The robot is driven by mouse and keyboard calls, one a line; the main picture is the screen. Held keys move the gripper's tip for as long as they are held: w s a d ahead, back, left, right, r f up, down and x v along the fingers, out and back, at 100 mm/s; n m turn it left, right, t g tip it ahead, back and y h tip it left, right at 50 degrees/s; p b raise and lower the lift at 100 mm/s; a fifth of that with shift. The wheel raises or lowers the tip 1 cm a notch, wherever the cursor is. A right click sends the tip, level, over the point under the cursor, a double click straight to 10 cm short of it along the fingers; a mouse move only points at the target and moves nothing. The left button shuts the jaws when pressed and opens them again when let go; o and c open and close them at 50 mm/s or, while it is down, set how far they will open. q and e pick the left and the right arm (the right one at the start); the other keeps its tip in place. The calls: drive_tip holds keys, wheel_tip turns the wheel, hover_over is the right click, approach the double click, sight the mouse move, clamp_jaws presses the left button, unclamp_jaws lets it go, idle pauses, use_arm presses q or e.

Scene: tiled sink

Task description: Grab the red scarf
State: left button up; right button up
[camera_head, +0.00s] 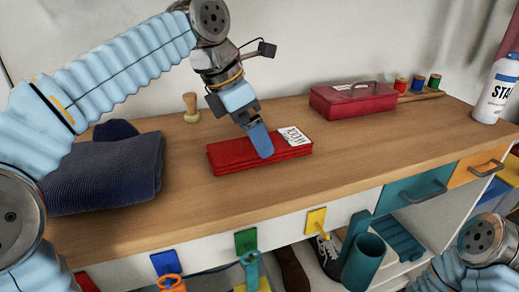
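The red scarf (235,156) lies folded flat in the middle of the wooden counter, with a white paper label at its right end. My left gripper (262,145) comes down from above, and its blue fingertip overlaps the middle of the scarf. I see the fingers edge-on, so I cannot tell whether they are apart or whether they touch the cloth. Only part of my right arm shows at the lower right corner, and its gripper is not in view.
A dark blue folded garment (105,172) lies left. A wooden stamp-like knob (191,108) stands behind. A red box (352,101), thread spools (418,82) and a spray can (496,90) stand right. Drawers and hooks line the front. Counter around the scarf is clear.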

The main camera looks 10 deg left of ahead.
use_arm(q)
drive_tip(key=x, duration=0.3)
drive_tip(key=shift+a, duration=0.1)
drive_tip(key=shift+s, duration=0.1)
drive_tip(key=c, duration=0.9)
drive_tip(key=shift+r, duration=0.15)
drive_tip(key=shift+c, duration=0.2)
